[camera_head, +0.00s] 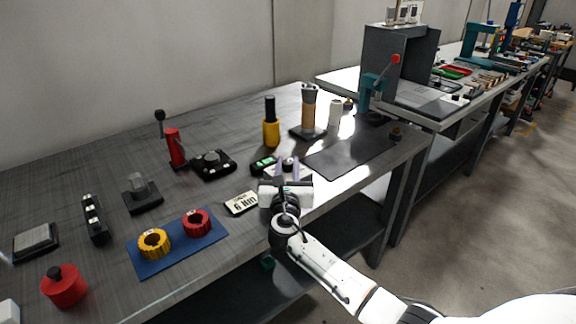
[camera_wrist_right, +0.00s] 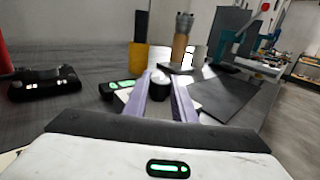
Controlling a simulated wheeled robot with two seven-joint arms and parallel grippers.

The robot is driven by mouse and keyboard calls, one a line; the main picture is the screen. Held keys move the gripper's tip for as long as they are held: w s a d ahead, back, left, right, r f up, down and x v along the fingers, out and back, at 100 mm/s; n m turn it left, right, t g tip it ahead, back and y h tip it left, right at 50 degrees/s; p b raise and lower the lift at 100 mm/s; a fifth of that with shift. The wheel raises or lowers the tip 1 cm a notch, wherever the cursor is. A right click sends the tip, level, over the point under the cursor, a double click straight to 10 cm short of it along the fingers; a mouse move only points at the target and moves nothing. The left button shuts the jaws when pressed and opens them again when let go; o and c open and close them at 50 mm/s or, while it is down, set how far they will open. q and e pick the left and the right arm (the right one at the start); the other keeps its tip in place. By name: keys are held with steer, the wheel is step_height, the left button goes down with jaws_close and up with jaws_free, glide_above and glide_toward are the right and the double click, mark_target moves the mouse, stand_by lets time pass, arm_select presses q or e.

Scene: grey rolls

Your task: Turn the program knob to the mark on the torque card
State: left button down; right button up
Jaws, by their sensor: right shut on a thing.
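The torque card (camera_head: 242,203) is a pale card reading "6 Nm" and lies flat near the table's front edge. My right gripper (camera_head: 288,164) is right of and beyond it, reaching over the table. Its two lilac fingers are shut on a small dark knob with a pale top (camera_wrist_right: 160,80), which I take to be the program knob. The knob sits on a pale panel beside a dark unit with green lights (camera_wrist_right: 117,86), also in the head view (camera_head: 263,165). The fingers and hand hide much of the panel, and the knob's mark is too small to read. My left gripper is out of view.
A yellow-and-black tool (camera_head: 271,127) and a tan cylinder (camera_head: 309,108) stand behind the knob. A dark mat (camera_head: 350,152) lies to the right. A dark unit with a round top (camera_head: 213,164) and a blue mat with two rings (camera_head: 180,253) are to the left.

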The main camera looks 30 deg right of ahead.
steer(key=m+g+h+b, duration=0.1)
steer(key=m+g+h, duration=0.1)
steer(key=g+h, duration=0.1)
steer(key=shift+w+a+f+m+b, duration=0.1)
steer(key=shift+m+b, duration=0.25)
steer(key=shift+m, duration=0.05)
steer(key=shift+m+g+h+b, duration=0.6)
steer(key=shift+g+h, duration=0.1)
steer(key=shift+g, duration=0.1)
steer(key=shift+m+g+h+b, duration=0.3)
steer(key=shift+m+g+b, duration=0.1)
steer(key=shift+g, duration=0.1)
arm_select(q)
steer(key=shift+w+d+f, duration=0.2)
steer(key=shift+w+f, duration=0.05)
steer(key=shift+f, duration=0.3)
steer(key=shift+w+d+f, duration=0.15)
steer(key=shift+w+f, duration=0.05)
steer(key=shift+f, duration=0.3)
arm_select(e)
steer(key=shift+g, duration=0.3)
arm_select(q)
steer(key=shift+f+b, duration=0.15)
steer(key=shift+b, duration=0.15)
arm_select(e)
steer(key=shift+m+g+h, duration=0.3)
steer(key=shift+m, duration=0.1)
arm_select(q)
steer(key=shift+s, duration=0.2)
